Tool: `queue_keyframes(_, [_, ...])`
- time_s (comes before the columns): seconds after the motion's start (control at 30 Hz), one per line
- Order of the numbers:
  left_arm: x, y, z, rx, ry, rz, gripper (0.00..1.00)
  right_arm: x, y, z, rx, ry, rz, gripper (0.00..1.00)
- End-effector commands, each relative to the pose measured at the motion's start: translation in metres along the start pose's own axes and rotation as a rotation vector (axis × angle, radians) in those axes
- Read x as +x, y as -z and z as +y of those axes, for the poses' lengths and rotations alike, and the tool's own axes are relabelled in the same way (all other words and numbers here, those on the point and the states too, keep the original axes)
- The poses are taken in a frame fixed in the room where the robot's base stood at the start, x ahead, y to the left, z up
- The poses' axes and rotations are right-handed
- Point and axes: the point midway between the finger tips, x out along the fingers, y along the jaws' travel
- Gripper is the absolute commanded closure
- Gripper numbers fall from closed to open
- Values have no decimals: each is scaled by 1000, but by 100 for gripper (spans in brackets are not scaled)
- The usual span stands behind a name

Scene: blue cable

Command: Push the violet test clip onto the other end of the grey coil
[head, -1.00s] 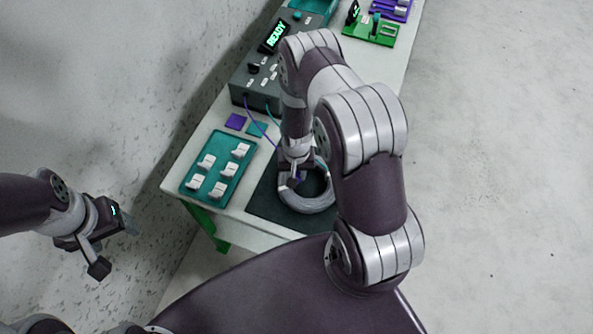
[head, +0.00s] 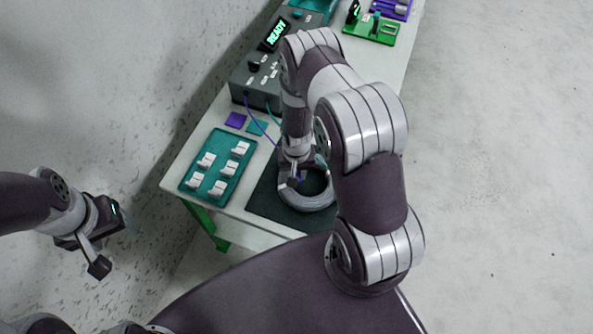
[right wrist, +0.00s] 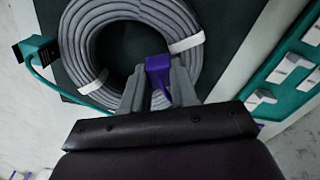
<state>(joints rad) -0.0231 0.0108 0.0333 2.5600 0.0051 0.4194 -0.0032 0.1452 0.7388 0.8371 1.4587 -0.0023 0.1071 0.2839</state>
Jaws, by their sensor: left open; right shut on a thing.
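The grey coil (head: 311,203) lies on a dark mat on the table, with white ties around it in the right wrist view (right wrist: 79,45). My right gripper (right wrist: 158,84) is shut on the violet test clip (right wrist: 158,70), at the coil's inner edge near the lower side of that view. Whether the clip grips the cable end is hidden by the fingers. A teal clip (right wrist: 38,50) with a teal lead sits at the coil's other side in the wrist view. My left gripper (head: 112,246) is open and empty, off the table at the left.
A teal tray (head: 219,168) with several white pieces lies left of the mat (head: 262,204). A grey tester (head: 262,78) showing READY stands behind, with violet and teal leads. A green fixture (head: 371,29) stands at the far right.

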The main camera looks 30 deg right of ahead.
Motion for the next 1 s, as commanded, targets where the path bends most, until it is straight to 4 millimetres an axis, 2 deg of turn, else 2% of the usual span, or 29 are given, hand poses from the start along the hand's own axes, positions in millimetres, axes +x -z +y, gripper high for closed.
queue_keyframes(1.0, [8,-1,0,0,0,0,32,8,0,0,0,0,0,99])
